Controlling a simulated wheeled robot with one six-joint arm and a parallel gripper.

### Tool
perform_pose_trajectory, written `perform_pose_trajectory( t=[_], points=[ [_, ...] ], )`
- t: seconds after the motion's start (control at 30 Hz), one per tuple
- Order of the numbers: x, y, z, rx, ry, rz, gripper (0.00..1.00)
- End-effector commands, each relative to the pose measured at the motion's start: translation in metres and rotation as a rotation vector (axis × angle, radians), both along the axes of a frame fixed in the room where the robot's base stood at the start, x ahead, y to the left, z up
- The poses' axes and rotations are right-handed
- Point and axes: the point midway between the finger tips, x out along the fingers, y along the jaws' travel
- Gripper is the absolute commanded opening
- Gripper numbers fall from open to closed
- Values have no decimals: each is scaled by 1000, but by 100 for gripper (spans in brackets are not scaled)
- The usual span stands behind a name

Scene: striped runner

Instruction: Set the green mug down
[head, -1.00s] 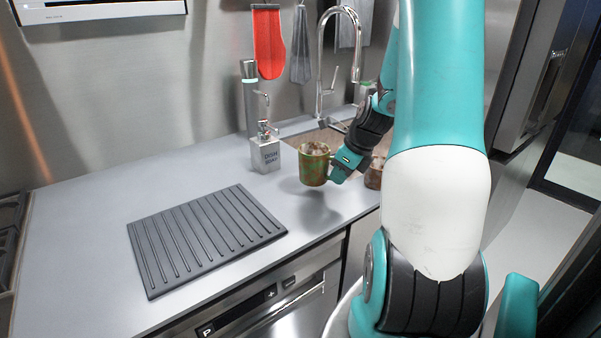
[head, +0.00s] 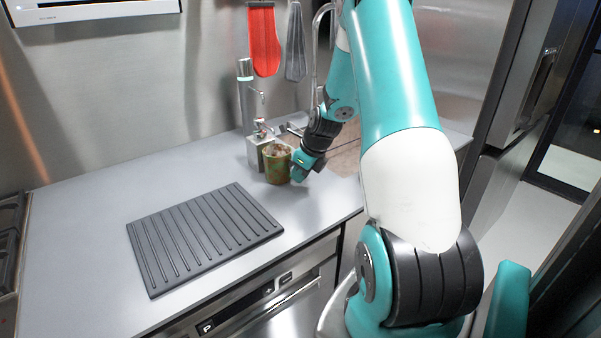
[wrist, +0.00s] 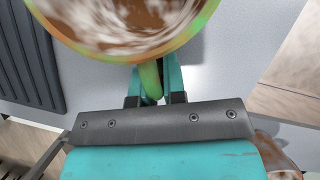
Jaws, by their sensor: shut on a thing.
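The green mug (head: 277,165) has brown patches and is upright in the head view, at the back of the grey counter in front of the soap dispenser. In the wrist view its rim and pale, brown-marked inside (wrist: 130,22) fill the top. My gripper (head: 301,163) comes from the right and is shut on the mug's handle, which shows between the fingers in the wrist view (wrist: 152,80). I cannot tell whether the mug's base touches the counter.
A ribbed dark grey mat (head: 205,238) lies on the counter to the front left. The soap dispenser (head: 256,150) stands just behind the mug. A wooden board (head: 347,160) is to the right. The counter's left part (head: 85,215) is clear.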

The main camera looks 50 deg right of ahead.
Motion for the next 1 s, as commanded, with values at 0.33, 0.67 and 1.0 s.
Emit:
perform_pose_trajectory(
  t=[0.33, 0.67, 1.0],
  points=[
    [0, 0, -2, 1, 0, 0, 37],
    [-3, -1, 9, -2, -1, -1, 37],
    [-31, -5, 75, -3, -2, -2, 37]
  ],
)
